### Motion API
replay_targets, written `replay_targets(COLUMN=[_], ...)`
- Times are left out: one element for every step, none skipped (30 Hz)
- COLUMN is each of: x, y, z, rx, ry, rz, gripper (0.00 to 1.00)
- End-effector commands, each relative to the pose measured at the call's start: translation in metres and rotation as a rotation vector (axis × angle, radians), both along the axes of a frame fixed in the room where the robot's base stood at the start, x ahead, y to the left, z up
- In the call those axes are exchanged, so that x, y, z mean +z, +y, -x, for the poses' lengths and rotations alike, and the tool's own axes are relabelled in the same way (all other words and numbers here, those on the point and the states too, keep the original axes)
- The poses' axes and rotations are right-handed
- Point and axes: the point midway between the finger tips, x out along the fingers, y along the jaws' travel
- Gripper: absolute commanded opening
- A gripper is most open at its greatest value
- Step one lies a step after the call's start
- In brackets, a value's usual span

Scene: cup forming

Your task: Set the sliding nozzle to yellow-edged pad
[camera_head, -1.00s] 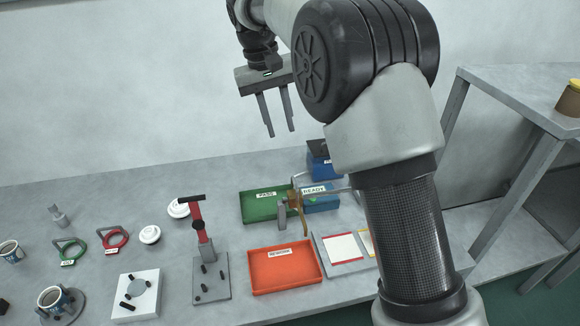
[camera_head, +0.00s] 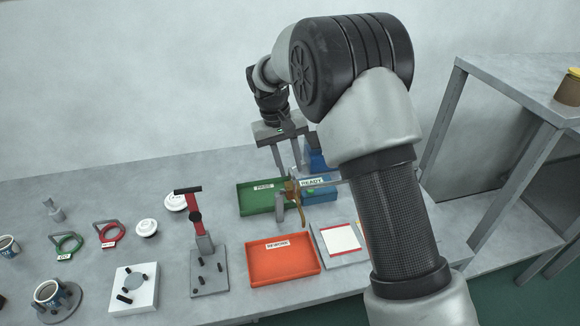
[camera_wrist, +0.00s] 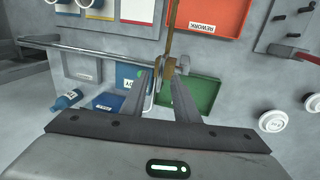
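The sliding nozzle (camera_head: 294,190) is a brass-coloured piece on a horizontal metal rail, above the gap between the green and blue trays. In the wrist view the nozzle (camera_wrist: 168,68) appears near the fingertips, with the rail running off to the left. My gripper (camera_head: 289,170) points down over the nozzle with its two fingers apart. In the wrist view the fingertips (camera_wrist: 169,66) line up with the nozzle's sides; contact cannot be told. The yellow-edged pad (camera_head: 362,236) is mostly hidden behind my arm, right of the red-edged pad (camera_head: 341,240).
A green PASS tray (camera_head: 250,207), a blue READY tray (camera_head: 322,196) and an orange REWORK tray (camera_head: 283,277) surround the nozzle. A red-handled stand (camera_head: 205,242) is to the left. Cups, lids and coloured rings stand further left. A grey shelf (camera_head: 525,100) is at right.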

Motion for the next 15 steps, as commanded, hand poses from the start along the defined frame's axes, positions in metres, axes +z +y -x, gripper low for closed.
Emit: replay_targets(x=[-0.0044, -0.0059, -0.0074, -0.0082, -0.0087, -0.0091, -0.0092, -0.0092, -0.0092, -0.0091, -0.0091, -0.0090, -0.0090, -0.0090, -0.0089], y=[-0.0011, -0.0014, -0.0015, -0.0017, -0.0017, -0.0018, -0.0019, -0.0018, -0.0018, -0.0018, -0.0018, -0.0018, -0.0018, -0.0018, -0.0018], z=[0.0001, -0.0001, -0.0003, -0.0005, -0.0006, -0.0006, -0.0007, -0.0006, -0.0007, -0.0006, -0.0006, -0.0006, -0.0006, -0.0006, -0.0006], rx=[0.000, 0.000, 0.000, 0.000, 0.000, 0.000, 0.000, 0.000, 0.000, 0.000, 0.000, 0.000, 0.000, 0.000, 0.000], ry=[0.002, 0.001, 0.000, 0.000, -0.001, -0.001, -0.001, -0.001, -0.001, -0.001, -0.001, -0.001, -0.001, -0.001, -0.001], rz=[0.001, 0.000, 0.000, 0.000, 0.000, 0.000, 0.000, 0.000, 0.000, 0.000, 0.000, 0.000, 0.000, 0.000, 0.000], gripper=[0.28, 0.28, 0.28, 0.28, 0.28, 0.28, 0.28, 0.28, 0.28, 0.28, 0.28, 0.28, 0.23, 0.18, 0.11])
